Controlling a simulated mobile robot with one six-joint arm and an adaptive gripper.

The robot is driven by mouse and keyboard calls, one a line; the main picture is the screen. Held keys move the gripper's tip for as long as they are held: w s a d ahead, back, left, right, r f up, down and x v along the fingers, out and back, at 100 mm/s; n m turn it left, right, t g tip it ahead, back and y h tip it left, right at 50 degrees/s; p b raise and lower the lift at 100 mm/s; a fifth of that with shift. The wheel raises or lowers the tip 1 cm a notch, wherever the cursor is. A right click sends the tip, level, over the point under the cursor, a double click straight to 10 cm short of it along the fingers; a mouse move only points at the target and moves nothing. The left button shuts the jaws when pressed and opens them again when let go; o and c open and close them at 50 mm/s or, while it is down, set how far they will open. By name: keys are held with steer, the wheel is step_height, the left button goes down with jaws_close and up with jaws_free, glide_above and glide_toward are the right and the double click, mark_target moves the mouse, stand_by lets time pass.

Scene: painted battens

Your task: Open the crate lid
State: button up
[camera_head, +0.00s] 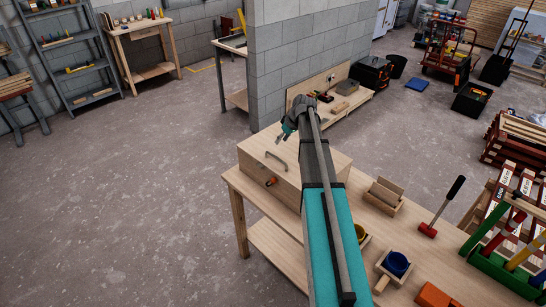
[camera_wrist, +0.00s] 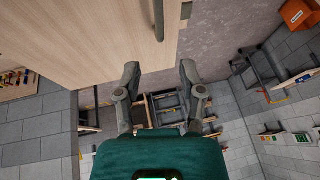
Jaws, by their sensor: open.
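The crate (camera_head: 284,188) is a pale wooden box on the workbench. Its flat lid (camera_head: 312,158) lies closed on top and carries a grey bar handle (camera_head: 277,160). In the wrist view the lid (camera_wrist: 90,40) fills the upper left, with the handle (camera_wrist: 159,18) at the top. My gripper (camera_head: 281,138) is above the lid's far side, beyond the handle in the head view. In the wrist view my gripper (camera_wrist: 159,72) has its fingers wide apart with nothing between them. My arm hides part of the crate's right side.
A block wall (camera_head: 300,60) stands behind. The floor (camera_head: 130,200) at left is clear.

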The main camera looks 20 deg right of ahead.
mark_target(271, 154)
steer(key=shift+b+x, duration=3.65)
steer(key=shift+x, duration=0.7)
jaws_close()
steer(key=shift+a, duration=0.3)
steer(key=shift+d, duration=0.2)
steer(key=shift+w+r, duration=0.1)
steer(key=shift+r, duration=0.05)
